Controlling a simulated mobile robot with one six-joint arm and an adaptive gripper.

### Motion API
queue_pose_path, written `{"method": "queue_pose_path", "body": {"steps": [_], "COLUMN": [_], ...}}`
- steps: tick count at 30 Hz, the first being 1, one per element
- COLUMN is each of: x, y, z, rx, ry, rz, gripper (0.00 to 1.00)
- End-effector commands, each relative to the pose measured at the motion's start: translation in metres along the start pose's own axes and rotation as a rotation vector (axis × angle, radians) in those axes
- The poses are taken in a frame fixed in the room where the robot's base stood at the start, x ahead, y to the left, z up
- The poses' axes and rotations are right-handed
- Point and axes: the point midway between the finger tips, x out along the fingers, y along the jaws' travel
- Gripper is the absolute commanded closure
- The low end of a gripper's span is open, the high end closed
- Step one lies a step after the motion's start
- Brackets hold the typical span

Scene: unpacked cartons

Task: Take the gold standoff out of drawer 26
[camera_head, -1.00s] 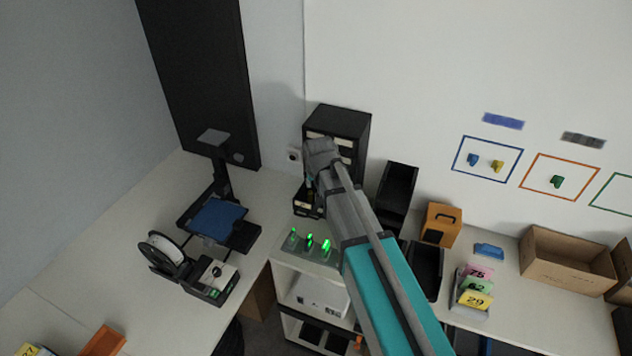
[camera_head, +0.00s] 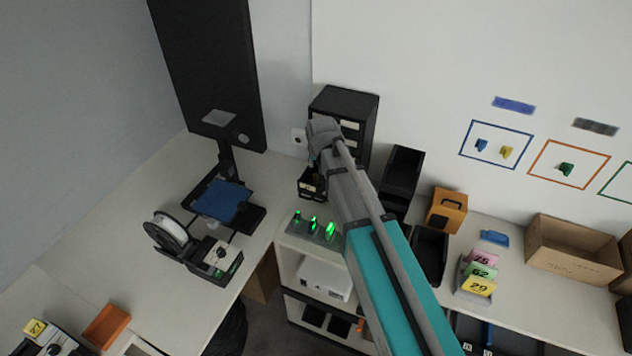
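A black drawer cabinet (camera_head: 358,106) with pale labels on its drawer fronts stands against the wall at the back of the bench. One low drawer (camera_head: 312,186) is pulled out at the cabinet's front left. Its label is too small to read, so I cannot tell if it is drawer 26. My arm reaches up from the lower right, and its wrist covers much of the cabinet front. My gripper (camera_head: 314,172) points down at the open drawer, mostly hidden behind the wrist. Its fingers cannot be made out. The gold standoff is not discernible.
A stand with green-lit pieces (camera_head: 313,228) sits just in front of the drawer. A 3D printer (camera_head: 222,200) and spool (camera_head: 170,230) are left. Black bins (camera_head: 402,172), an orange box (camera_head: 446,212), number cards (camera_head: 480,271) and a cardboard box (camera_head: 573,250) are right.

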Motion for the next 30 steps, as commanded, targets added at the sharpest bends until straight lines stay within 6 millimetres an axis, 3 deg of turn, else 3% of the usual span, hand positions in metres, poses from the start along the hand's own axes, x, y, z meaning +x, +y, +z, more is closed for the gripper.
{"method": "queue_pose_path", "body": {"steps": [18,30], "x": [0.054,0.066], "y": [0.001,0.001], "z": [0.001,0.000], "rx": [0.001,0.002], "ry": [0.000,0.000], "rz": [0.000,0.001], "gripper": [0.57,0.57]}}
